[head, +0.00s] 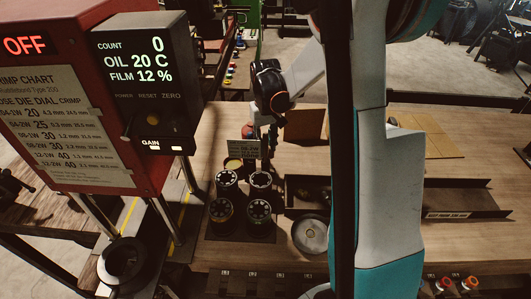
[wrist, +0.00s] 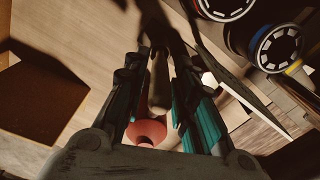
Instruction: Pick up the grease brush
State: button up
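My gripper (head: 262,138) points down over the workbench at the back of the die group in the head view. In the wrist view its two dark fingers (wrist: 163,40) stand on either side of a slim brownish handle (wrist: 159,82), which looks like the grease brush. I cannot tell whether the fingers press on it. A rounded pinkish-red part (wrist: 148,132) shows lower between the fingers; I cannot tell whether it belongs to the brush. The brush's bristles are not visible. In the head view the brush is not clear behind the fingers and a small sign (head: 243,147).
Several dark round dies (head: 226,210) stand close in front of my gripper, with a yellowish-topped pot (head: 233,163) behind them. A round metal dish (head: 310,236) and a long dark tray (head: 460,200) lie to the right. The red crimper (head: 60,120) stands left.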

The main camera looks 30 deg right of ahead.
jog(key=shift+f, duration=0.9)
grip_shut()
jog(key=shift+r, duration=0.1)
